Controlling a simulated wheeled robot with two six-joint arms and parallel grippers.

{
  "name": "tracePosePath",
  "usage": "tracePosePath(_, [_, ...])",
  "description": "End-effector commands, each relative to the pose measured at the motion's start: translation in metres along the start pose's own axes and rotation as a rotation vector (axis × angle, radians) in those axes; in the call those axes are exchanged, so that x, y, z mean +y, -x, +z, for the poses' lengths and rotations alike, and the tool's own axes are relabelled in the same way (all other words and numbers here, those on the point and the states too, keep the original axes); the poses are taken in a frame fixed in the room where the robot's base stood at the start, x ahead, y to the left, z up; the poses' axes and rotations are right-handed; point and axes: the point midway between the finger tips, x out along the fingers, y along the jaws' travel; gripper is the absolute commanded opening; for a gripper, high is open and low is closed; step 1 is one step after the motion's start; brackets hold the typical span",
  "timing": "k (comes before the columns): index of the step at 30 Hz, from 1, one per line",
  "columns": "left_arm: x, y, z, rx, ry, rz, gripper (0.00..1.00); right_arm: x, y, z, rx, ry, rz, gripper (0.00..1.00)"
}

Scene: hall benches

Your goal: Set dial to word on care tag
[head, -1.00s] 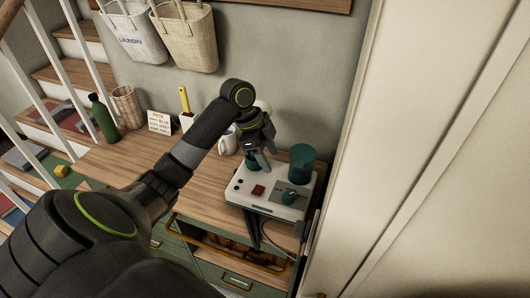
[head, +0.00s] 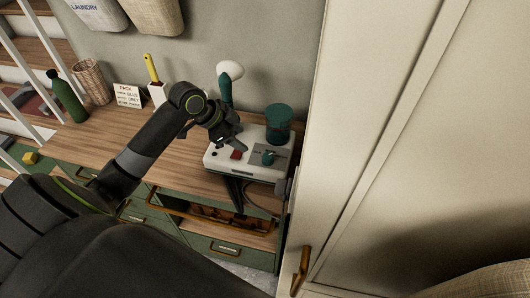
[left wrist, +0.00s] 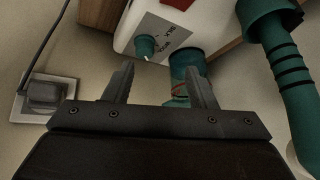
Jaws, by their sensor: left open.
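A white box-shaped appliance (head: 222,163) sits at the right end of the wooden counter. On its top are a red button (head: 237,154) and a teal dial (head: 268,157) on a grey panel. In the left wrist view the dial (left wrist: 145,46) stands on the panel beside printed words; one seems to read SILK, the other is unclear. My left gripper (head: 232,140) is over the back left part of the appliance, left of the dial. In the left wrist view its open fingers (left wrist: 162,72) are apart and empty, not around the dial. I see no care tag. My right gripper is not in view.
A teal cup (head: 279,122) stands at the appliance's back right. A teal-handled, white-headed tool (head: 226,88) rises behind it. A card (head: 128,97), a green bottle (head: 66,97) and a basket (head: 91,80) stand left. A tall cream door (head: 350,130) closes the right side.

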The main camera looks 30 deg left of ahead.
Motion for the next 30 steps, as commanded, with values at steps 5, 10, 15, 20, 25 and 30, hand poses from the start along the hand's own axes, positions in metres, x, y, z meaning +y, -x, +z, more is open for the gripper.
tracePosePath(5, [0.025, -0.020, 0.032, 0.125, 0.149, -0.135, 0.51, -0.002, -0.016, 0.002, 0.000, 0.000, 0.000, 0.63])
tracePosePath(10, [0.050, -0.018, 0.050, 0.279, 0.271, -0.240, 0.51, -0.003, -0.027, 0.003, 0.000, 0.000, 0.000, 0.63])
tracePosePath(15, [0.076, -0.004, 0.058, 0.437, 0.364, -0.304, 0.51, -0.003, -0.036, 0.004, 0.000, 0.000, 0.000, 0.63])
tracePosePath(20, [0.092, 0.010, 0.058, 0.540, 0.411, -0.328, 0.51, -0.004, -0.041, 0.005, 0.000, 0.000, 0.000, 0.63])
tracePosePath(25, [0.096, 0.015, 0.056, 0.580, 0.426, -0.336, 0.51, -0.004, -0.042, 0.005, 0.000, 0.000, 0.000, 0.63])
tracePosePath(30, [0.089, 0.004, 0.049, 0.585, 0.431, -0.338, 0.51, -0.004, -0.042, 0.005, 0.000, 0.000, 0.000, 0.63])
